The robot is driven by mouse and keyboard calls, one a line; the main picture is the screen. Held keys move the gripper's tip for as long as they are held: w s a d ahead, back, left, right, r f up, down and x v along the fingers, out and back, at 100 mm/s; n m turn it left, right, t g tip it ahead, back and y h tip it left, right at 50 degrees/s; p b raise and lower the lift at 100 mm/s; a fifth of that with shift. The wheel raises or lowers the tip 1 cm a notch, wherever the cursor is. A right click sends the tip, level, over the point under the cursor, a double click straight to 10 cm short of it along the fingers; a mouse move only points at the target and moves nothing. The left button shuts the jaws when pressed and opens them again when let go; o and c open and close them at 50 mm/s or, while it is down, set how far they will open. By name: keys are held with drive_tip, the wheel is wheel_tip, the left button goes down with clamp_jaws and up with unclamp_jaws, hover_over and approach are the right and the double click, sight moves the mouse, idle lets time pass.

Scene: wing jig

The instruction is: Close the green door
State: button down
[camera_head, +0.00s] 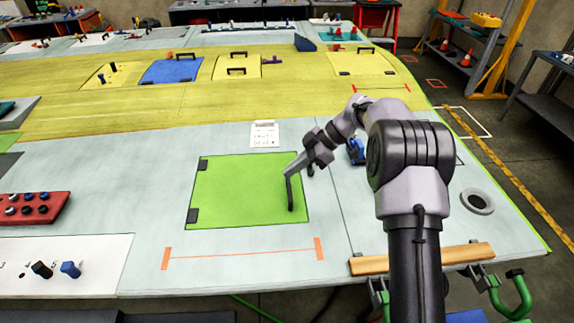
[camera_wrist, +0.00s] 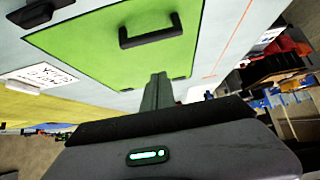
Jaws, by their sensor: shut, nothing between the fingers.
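The green door (camera_head: 240,190) is a square panel in the pale grey wing skin. It looks flat and level with the skin around it, with no raised edge that I can make out. Black hinges (camera_head: 193,215) sit along its left side and a black bar handle (camera_head: 290,195) stands near its right side. The door (camera_wrist: 95,52) and its handle (camera_wrist: 151,32) also show in the wrist view. My gripper (camera_head: 290,172) is shut and empty, above the door near the handle's far end. In the wrist view the fingertips (camera_wrist: 158,78) appear apart from the handle.
A white label card (camera_head: 264,135) lies behind the door. A blue tool (camera_head: 355,151) and a grey ring (camera_head: 477,201) lie to the right. A wooden strip (camera_head: 423,258) runs along the front edge. A yellow section with blue and yellow panels (camera_head: 171,70) lies farther back.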

drive_tip(key=b, duration=0.4)
hover_over(301, 199)
drive_tip(key=a, duration=0.1)
drive_tip(key=f, duration=0.6)
drive_tip(key=shift+w+f, duration=0.35)
drive_tip(key=shift+w, duration=0.05)
drive_tip(key=shift+s+d+f+b, duration=0.2)
drive_tip(key=shift+s+d+f, duration=0.05)
drive_tip(key=shift+f, duration=0.35)
drive_tip(key=shift+s+d+f+b, duration=0.2)
drive_tip(key=shift+s+f, duration=0.05)
drive_tip(key=shift+f, duration=0.3)
